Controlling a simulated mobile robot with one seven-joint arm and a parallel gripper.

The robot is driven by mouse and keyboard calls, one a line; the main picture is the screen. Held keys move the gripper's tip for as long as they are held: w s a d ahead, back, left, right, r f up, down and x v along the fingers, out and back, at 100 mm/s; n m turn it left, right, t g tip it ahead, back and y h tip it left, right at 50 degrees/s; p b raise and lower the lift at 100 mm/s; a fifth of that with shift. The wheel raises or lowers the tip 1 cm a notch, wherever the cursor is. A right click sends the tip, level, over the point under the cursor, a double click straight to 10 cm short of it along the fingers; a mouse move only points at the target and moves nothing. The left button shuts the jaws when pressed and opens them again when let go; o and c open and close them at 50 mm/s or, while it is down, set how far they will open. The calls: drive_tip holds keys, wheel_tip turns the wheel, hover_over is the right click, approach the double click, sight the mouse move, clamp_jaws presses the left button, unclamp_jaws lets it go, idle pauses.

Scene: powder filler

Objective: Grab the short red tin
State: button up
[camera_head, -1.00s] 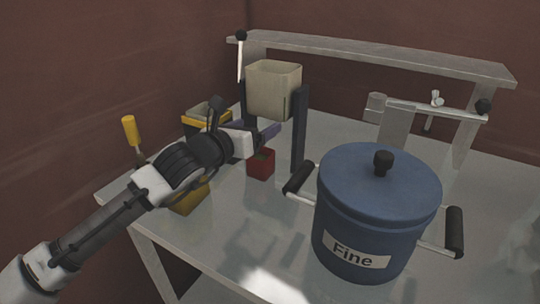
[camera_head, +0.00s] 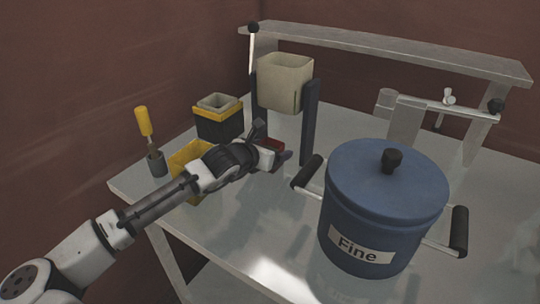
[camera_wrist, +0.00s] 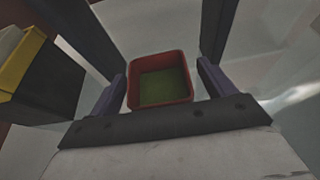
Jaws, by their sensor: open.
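The short red tin (camera_wrist: 161,62) is a small square open-topped box with a green inside. In the wrist view it stands upright between the two purple fingers of my gripper (camera_wrist: 160,88), with a gap showing on each side. In the head view only a strip of the red tin (camera_head: 271,144) shows past my gripper (camera_head: 276,154), which hides most of it. My gripper is open and low over the table, around the tin. Whether a finger touches the tin cannot be told.
A blue lidded pot (camera_head: 380,200) marked "Fine" stands to the right. A beige hopper (camera_head: 285,85) on dark posts (camera_head: 309,125) is just behind the tin. A yellow box (camera_head: 183,160), a black-and-yellow box (camera_head: 218,125) and a yellow-handled tool (camera_head: 144,122) are to the left.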

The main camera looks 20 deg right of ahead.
drive_tip(key=shift+c, duration=0.3)
drive_tip(key=c, duration=1.2)
drive_tip(key=shift+r, duration=0.15)
